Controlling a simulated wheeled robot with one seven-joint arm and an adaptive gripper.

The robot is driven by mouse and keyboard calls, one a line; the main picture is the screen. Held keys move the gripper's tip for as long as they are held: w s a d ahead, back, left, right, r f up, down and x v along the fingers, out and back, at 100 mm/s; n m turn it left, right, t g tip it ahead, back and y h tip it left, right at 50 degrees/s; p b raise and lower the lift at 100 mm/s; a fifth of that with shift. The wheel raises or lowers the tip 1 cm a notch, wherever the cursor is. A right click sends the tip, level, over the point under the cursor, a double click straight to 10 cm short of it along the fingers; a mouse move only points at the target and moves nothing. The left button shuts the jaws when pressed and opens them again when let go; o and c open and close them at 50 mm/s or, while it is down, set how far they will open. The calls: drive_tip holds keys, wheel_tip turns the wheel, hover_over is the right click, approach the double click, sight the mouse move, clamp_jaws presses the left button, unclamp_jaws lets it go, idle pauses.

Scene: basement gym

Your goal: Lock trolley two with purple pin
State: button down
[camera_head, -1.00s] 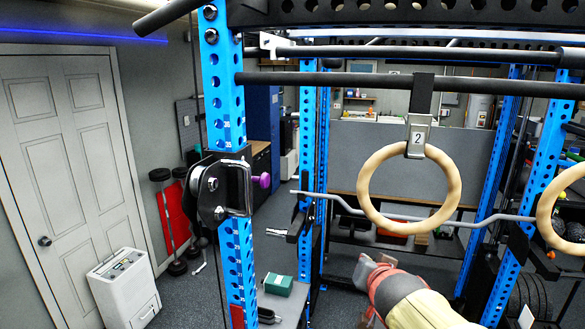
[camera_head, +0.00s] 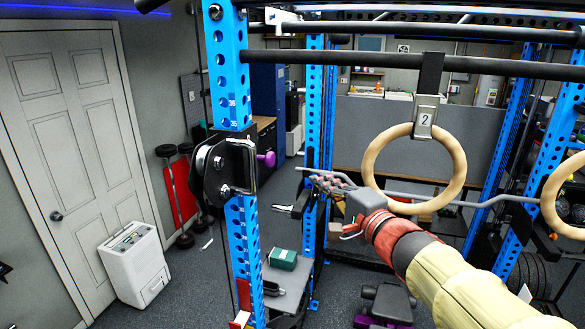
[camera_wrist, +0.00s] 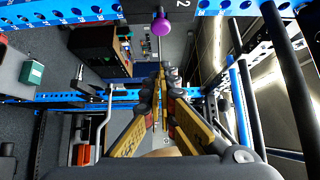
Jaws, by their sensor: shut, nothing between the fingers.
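A black trolley (camera_head: 212,172) with a silver handle sits on the near blue upright. A purple pin knob (camera_head: 265,159) sticks out from its right side. In the wrist view the purple knob (camera_wrist: 161,24) is at the top centre, with a thin silver rod below it and a dark part marked "2" to its right. My gripper (camera_head: 322,180) is right of the knob and slightly lower in the head view, pointing left towards it with a gap between. In the wrist view my gripper (camera_wrist: 159,76) has its fingers drawn together, empty, below the knob.
A wooden ring (camera_head: 370,168) hangs from a strap buckle (camera_head: 425,116) marked "2", close above my arm. A grey bent bar (camera_head: 480,204) runs behind my gripper. A green box (camera_head: 283,259) lies on a grey surface below. A white door (camera_head: 65,130) is at left.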

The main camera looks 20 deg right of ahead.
approach(274, 161)
drive_tip(key=w+d, duration=0.4)
drive_tip(key=w+a, duration=0.2)
drive_tip(key=a, duration=0.1)
drive_tip(key=shift+w+a, duration=0.2)
drive_tip(key=shift+w, duration=0.05)
drive_tip(key=shift+a, duration=0.15)
drive_tip(key=shift+w+a, duration=0.65)
drive_tip(key=shift+a, duration=0.35)
drive_tip(key=shift+d, duration=0.1)
